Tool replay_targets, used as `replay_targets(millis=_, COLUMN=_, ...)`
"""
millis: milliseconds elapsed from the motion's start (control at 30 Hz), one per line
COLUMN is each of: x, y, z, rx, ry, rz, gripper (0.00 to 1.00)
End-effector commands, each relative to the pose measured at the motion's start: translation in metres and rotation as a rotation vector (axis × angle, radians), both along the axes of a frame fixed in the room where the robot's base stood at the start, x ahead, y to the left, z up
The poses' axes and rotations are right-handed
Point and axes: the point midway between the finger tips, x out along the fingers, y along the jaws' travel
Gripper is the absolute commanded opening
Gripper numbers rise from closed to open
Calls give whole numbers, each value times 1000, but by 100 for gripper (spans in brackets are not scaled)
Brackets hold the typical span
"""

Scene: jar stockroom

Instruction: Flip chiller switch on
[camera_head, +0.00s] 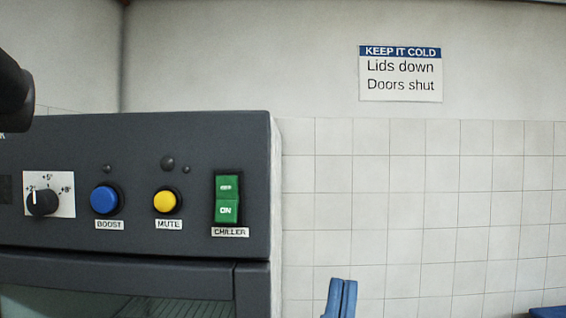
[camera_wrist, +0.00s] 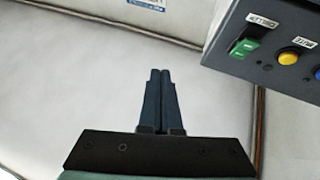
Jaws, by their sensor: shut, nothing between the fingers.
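The chiller switch (camera_head: 227,199) is a green rocker with "ON" on its lower half, at the right end of a dark control panel, above a "CHILLER" label. The same switch (camera_wrist: 246,45) shows in the wrist view at the upper right, with the picture turned over. My gripper (camera_head: 342,292) shows only its blue fingertips at the bottom of the head view, below and to the right of the switch and apart from it. In the wrist view my gripper (camera_wrist: 160,75) has its two fingers together, with nothing between them. Which way the rocker is tipped is hard to tell.
On the same panel (camera_head: 130,240) are a yellow MUTE button (camera_head: 165,201), a blue BOOST button (camera_head: 104,199) and a dial (camera_head: 42,203). A glass door (camera_head: 90,300) lies below. The tiled wall (camera_head: 430,200) right of the panel is bare below a sign (camera_head: 400,74).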

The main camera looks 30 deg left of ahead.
Motion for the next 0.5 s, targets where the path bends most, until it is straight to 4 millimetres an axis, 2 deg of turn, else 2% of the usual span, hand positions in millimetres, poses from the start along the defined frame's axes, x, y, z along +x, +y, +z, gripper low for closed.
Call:
replay_targets(millis=33, x=-5, y=19, z=16, rx=-13, ry=33, rz=42, gripper=0)
replay_targets(millis=200, x=-30, y=66, z=17, rx=-49, ry=104, rz=156, gripper=0)
replay_targets(millis=333, x=-50, y=90, z=15, rx=-77, ry=142, rz=226, gripper=0)
replay_targets(millis=500, x=-67, y=107, z=12, rx=-98, ry=165, rz=278, gripper=0)
